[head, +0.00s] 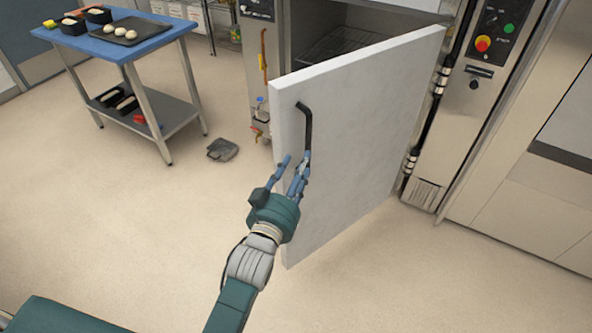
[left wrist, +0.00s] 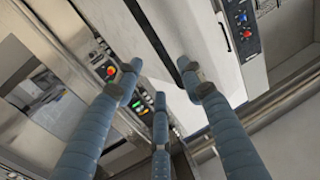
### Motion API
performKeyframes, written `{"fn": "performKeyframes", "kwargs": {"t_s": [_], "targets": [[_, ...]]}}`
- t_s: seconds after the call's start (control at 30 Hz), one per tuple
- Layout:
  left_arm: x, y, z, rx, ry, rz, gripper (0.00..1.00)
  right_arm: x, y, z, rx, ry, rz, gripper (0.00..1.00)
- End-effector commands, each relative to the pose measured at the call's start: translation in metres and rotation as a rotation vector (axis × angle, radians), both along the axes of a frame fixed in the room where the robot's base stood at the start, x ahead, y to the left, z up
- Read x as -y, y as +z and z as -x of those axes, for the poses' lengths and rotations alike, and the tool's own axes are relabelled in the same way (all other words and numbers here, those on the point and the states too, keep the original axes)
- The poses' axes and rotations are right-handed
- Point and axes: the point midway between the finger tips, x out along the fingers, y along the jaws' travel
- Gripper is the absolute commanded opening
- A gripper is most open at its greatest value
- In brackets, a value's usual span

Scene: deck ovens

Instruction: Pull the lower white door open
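The lower white door (head: 360,130) stands wide open in the head view, swung out from its hinges on the right. Its black bar handle (head: 306,130) is near the door's free edge. My left gripper (head: 293,168) is at the lower end of the handle, its blue fingers spread. In the left wrist view my left gripper (left wrist: 157,72) has its fingers apart with nothing clearly held between them. The dark handle (left wrist: 150,32) runs past the fingertips there; whether they touch is unclear. My right gripper is not in view.
Behind the door is the open oven chamber with a wire rack (head: 345,45). A control panel (head: 497,35) is at the right. A blue-topped table (head: 75,38) with dough trays stands at the left. A dark object (head: 222,149) lies on the otherwise clear floor.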

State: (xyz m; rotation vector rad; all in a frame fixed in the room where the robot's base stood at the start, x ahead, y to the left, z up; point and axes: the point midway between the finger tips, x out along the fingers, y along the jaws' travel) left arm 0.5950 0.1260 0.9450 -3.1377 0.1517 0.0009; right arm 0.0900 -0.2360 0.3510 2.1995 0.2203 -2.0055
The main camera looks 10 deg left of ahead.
Motion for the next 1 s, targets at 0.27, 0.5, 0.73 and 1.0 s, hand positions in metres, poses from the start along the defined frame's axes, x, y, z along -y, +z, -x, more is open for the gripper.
{"fn": "performKeyframes", "kwargs": {"t_s": [0.27,0.5,0.73,1.0], "targets": [[-0.002,0.0,0.015,0.0,0.0,-0.001,0.39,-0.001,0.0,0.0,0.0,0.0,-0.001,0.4],[-0.001,-0.003,0.014,-0.005,-0.001,-0.001,0.25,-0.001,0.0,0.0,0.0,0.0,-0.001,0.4],[0.01,-0.133,0.029,-0.234,-0.041,-0.039,0.0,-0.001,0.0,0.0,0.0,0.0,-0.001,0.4],[0.001,-0.367,0.137,-0.683,-0.093,-0.11,0.0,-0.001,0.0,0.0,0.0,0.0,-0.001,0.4]]}}
